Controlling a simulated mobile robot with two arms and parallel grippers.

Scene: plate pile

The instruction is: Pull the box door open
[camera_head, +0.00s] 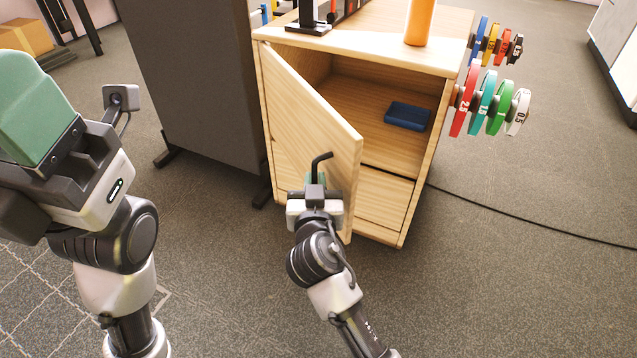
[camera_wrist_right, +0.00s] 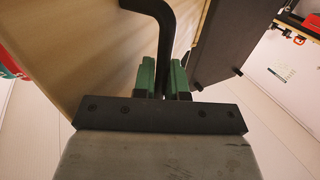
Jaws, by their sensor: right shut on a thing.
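The wooden box door (camera_head: 312,128) stands partly open, swung out from the left edge of the wooden box (camera_head: 262,95). Its black bent handle (camera_head: 319,160) is near the door's free edge. My right gripper (camera_head: 316,182) is shut on the handle. In the right wrist view the handle (camera_wrist_right: 163,45) runs down between the green fingers of my right gripper (camera_wrist_right: 164,80), with the door (camera_wrist_right: 75,45) behind it. My left gripper (camera_head: 32,110) hangs at the far left, away from the box. Its finger gap cannot be made out.
A blue tray (camera_head: 407,116) lies inside the box, and an orange cylinder (camera_head: 420,22) stands on top. Coloured weight discs (camera_head: 487,98) stick out from the right side. A dark panel (camera_head: 195,80) stands at left. The floor in front is clear.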

